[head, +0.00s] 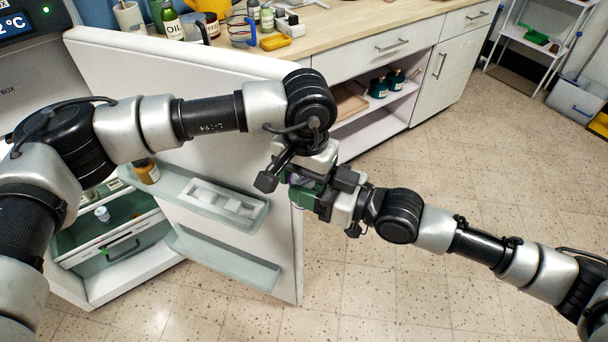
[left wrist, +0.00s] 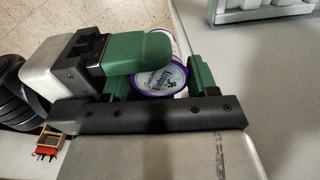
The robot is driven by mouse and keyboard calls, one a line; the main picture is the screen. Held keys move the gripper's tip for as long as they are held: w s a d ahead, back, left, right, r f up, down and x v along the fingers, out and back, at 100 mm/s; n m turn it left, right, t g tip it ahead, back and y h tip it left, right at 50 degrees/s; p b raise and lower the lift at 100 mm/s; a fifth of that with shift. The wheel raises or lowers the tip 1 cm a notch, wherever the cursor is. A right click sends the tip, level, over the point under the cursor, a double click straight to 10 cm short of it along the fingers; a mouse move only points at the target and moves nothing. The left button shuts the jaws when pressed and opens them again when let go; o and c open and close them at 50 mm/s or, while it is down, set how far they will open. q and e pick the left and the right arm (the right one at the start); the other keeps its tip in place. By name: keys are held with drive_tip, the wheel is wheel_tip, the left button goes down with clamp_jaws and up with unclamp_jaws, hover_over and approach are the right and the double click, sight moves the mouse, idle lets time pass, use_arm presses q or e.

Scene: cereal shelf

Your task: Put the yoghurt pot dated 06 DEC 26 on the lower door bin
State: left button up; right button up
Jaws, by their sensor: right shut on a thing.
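The yoghurt pot (left wrist: 160,80) shows its white lid with a purple rim in the left wrist view. Its date is not readable. My right gripper (head: 316,188) is shut on the pot, and one green finger of it crosses over the pot in the left wrist view. My left gripper (left wrist: 160,85) is open, its two green fingers on either side of the pot; whether they touch it is hard to tell. In the head view the grippers meet and mostly hide the pot. The lower door bin (head: 225,258) is on the open fridge door, below left of the grippers, and looks empty.
The upper door bin (head: 180,190) holds a white egg tray (head: 222,203) and an amber bottle (head: 146,171). The fridge door (head: 215,85) stands open. A counter (head: 350,28) with jars and bottles is behind.

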drive_tip(key=o, duration=1.1)
drive_tip(key=shift+o, duration=0.2)
